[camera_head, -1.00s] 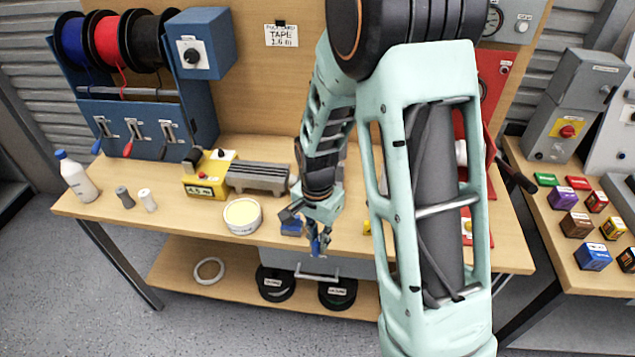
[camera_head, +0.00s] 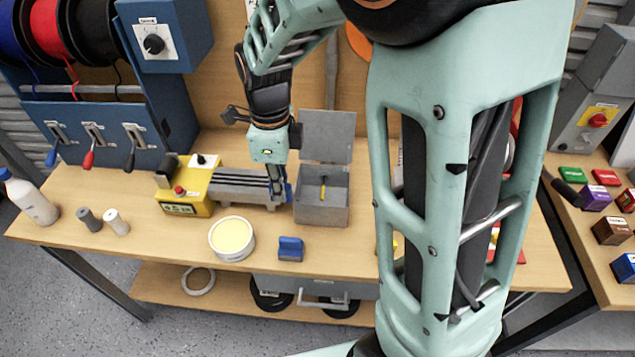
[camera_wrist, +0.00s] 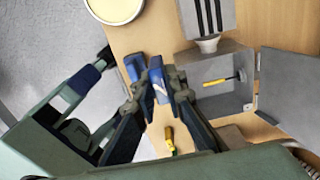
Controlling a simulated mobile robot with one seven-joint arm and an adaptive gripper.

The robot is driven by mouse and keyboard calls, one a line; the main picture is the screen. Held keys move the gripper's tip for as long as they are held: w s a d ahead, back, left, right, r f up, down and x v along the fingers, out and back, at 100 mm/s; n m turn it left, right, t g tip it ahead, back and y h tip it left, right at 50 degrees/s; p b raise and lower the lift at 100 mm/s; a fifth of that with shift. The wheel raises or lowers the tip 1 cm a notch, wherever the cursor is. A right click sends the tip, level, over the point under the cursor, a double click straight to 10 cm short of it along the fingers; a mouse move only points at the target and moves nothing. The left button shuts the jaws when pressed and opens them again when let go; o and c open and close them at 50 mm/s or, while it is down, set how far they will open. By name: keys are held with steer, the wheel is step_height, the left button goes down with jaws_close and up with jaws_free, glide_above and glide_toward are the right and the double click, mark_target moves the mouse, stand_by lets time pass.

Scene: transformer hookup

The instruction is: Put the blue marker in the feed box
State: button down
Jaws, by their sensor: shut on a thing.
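My gripper (camera_head: 278,190) hangs over the bench beside the left wall of an open grey box. It is shut on a small blue thing, which I take as the blue marker (camera_head: 288,190). In the wrist view the blue marker (camera_wrist: 159,86) shows between the fingertips (camera_wrist: 163,90), partly hidden by them. The grey box (camera_head: 321,216), apparently the feed box, has its lid raised at the back. A yellow-handled tool (camera_head: 323,187) is inside it. The wrist view also shows the box (camera_wrist: 222,105) to the right of the fingers.
A blue block (camera_head: 290,248) lies on the bench in front of the box. A round tub (camera_head: 232,238) stands left of it. A grey ribbed unit (camera_head: 238,185) and a yellow device (camera_head: 190,190) stand left of the box. The raised lid (camera_head: 327,135) stands behind the opening.

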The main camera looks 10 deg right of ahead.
steer(key=w+d+f, duration=0.1)
steer(key=d+f, duration=0.1)
steer(key=d, duration=0.1)
steer(key=w+d+f, duration=0.2)
steer(key=d+f, duration=0.1)
steer(key=w+d+f, duration=0.2)
steer(key=d, duration=0.1)
steer(key=shift+w+d+f+p, duration=0.2)
steer(key=shift+d+f+p, duration=0.1)
steer(key=shift+f+p, duration=0.1)
steer(key=shift+w+d+f, duration=0.1)
steer(key=shift+d+f, duration=0.1)
steer(key=shift+f, duration=0.15)
steer(key=shift+w+d+f, duration=0.1)
steer(key=shift+d+f, duration=0.05)
steer(key=shift+f, duration=0.75)
steer(key=shift+w+d+f, duration=0.1)
steer(key=shift+f, duration=0.8)
steer(key=shift+f, duration=0.1)
steer(key=shift+f, duration=0.15)
steer(key=c, duration=2)
jaws_free()
steer(key=shift+r, duration=0.2)
